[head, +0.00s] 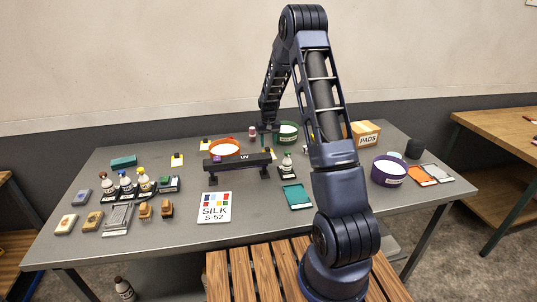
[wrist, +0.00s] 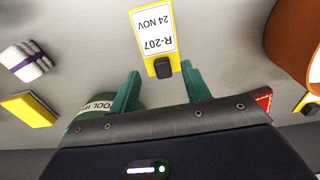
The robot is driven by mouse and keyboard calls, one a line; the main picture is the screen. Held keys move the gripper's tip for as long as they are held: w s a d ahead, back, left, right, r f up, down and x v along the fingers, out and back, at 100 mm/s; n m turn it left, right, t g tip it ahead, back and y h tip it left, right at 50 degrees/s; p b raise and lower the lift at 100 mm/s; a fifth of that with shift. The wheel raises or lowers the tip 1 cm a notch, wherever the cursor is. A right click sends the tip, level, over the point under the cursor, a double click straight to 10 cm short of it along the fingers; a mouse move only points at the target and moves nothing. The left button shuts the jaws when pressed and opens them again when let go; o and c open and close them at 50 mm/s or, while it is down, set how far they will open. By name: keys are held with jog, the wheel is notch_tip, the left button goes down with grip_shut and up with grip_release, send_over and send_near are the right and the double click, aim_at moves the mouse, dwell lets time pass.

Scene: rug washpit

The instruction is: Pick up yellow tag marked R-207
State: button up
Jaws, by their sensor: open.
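The yellow tag marked R-207 (wrist: 136,40) lies flat on the grey surface in the wrist view, its white label reading upside down "R-207 24 NOV". A black clip or block (wrist: 162,68) sits at its near end. My gripper (wrist: 161,82) is open, its two green fingers standing apart on either side of the tag's near end, with nothing between them. In the head view my gripper (head: 267,133) is at the back of the table, between the orange and green bowls. I cannot make out the R-207 label in the head view.
A green tub (head: 288,139) and an orange bowl (head: 225,154) stand near my gripper. A black UV bar (head: 238,161) stands in front.

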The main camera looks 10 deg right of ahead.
aim_at(268, 149)
jog(key=f, duration=0.3)
jog(key=shift+w+a+f, duration=0.15)
jog(key=shift+w+f, duration=0.05)
jog(key=shift+f, duration=0.05)
jog(key=shift+c, duration=0.5)
grip_shut()
jog(key=shift+r, duration=0.1)
